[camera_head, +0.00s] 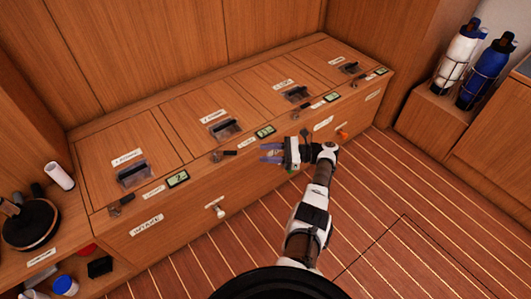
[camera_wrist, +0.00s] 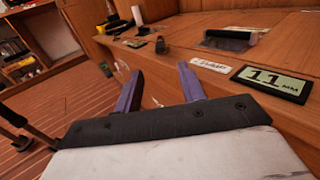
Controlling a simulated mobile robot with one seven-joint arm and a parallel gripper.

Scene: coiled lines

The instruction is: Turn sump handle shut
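My gripper (camera_head: 270,153) is in front of the wooden bench, its purple fingers pointing left. In the wrist view its two fingers (camera_wrist: 160,88) stand apart with nothing gripped between them. On the bench front, a white handle (camera_head: 216,210) sits right of a label reading INTAKE (camera_head: 146,225), left of and below my gripper. An orange handle (camera_head: 341,134) sits beyond my wrist to the right, near a label (camera_head: 323,123) too small to read. I cannot tell which handle is the sump one. My gripper touches neither handle.
The bench top has several lidded hatches with dark recessed pulls (camera_head: 132,174), small latches and digital displays (camera_head: 177,179); one display reads 11 mm (camera_wrist: 270,83). Blue and white cylinders (camera_head: 485,72) stand at the right. A dark coil (camera_head: 30,224) lies left. The striped floor (camera_head: 400,200) is clear.

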